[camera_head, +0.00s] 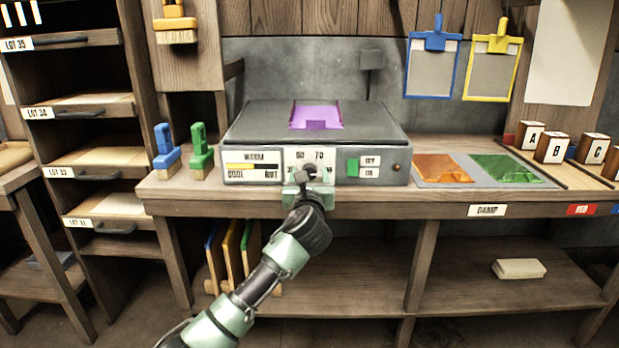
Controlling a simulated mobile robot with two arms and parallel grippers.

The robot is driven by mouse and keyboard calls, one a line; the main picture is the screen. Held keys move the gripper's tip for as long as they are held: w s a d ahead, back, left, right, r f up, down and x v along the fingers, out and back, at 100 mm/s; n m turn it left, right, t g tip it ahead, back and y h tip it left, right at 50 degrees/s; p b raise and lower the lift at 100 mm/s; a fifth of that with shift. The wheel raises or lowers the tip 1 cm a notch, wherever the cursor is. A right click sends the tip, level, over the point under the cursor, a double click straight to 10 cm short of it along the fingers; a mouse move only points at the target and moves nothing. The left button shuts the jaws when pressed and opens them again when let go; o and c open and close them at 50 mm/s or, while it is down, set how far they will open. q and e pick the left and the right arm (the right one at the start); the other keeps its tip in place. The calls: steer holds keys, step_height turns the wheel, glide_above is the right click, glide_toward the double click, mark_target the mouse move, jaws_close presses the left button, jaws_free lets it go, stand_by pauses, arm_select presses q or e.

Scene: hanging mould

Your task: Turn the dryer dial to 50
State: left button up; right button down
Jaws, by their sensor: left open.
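The dryer (390,128) is a grey box with a flat dark top, standing on the wooden bench. Its front has a gauge marked WARM, COOL and HOT (252,166) on the left. The dial plate (325,156) in the middle carries numbers; one reads about 70, and the others are hard to read. My left gripper (308,177) is open in front of the dial plate. It covers the dial knob, so the dial's setting and any contact are hidden. My right gripper is not in view.
A purple piece (316,116) lies on the dryer top. A green switch (352,167) is right of the dial. Blue (166,150) and green (201,150) handled tools stand at left. Orange (444,168) and green (508,168) sheets lie at right. The bench edge (400,203) runs below my gripper.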

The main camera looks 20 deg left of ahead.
arm_select(q)
jaws_close()
